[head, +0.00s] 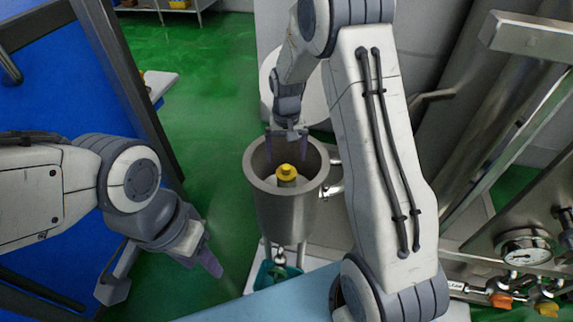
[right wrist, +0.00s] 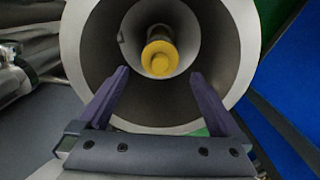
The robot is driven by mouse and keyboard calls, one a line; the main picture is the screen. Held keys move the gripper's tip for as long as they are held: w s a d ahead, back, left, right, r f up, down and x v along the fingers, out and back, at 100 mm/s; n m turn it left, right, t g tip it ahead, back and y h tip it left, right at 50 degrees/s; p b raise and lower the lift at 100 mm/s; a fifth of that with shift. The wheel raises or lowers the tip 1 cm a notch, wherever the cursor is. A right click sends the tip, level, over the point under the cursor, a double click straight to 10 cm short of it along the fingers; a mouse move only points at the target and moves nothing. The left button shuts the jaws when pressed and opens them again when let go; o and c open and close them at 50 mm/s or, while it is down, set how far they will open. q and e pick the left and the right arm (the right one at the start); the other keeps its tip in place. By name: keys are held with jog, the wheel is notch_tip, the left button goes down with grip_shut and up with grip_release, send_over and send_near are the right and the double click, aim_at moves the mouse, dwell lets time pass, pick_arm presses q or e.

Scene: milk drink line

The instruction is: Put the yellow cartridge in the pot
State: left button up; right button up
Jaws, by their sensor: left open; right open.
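The yellow cartridge (head: 287,173) is inside the steel pot (head: 262,210), its yellow cap showing below the rim. In the right wrist view the cartridge (right wrist: 159,57) stands within the round pot (right wrist: 85,45), apart from my fingers. My right gripper (head: 286,146) is open and empty at the far side of the pot's mouth, its fingers spread on either side of the cartridge in the right wrist view (right wrist: 162,85). My left gripper (head: 165,278) is open and empty, low at the left, away from the pot. The cartridge's lower end is hidden.
A pressure gauge (head: 524,249) and orange-handled valves (head: 502,299) are at the lower right among steel pipes. A teal container (head: 265,275) is below the pot. A blue panel (head: 60,95) is at the left. Green floor is open between panel and pot.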

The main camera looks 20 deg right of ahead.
jog(key=shift+r, duration=0.5)
jog(key=s+a+r+n, duration=0.5)
jog(key=s+a+r, duration=0.5)
jog(key=s+a, duration=0.3)
jog(key=s+a+r+n, duration=0.1)
jog(key=s+n, duration=0.1)
jog(key=s, duration=0.6)
jog(key=s+a+r+n+y, duration=0.1)
jog(key=s+n, duration=0.2)
jog(key=s, duration=0.5)
jog(key=shift+s+a+r+n, duration=0.15)
jog(key=shift+s+a+n, duration=0.05)
jog(key=shift+a+n, duration=0.15)
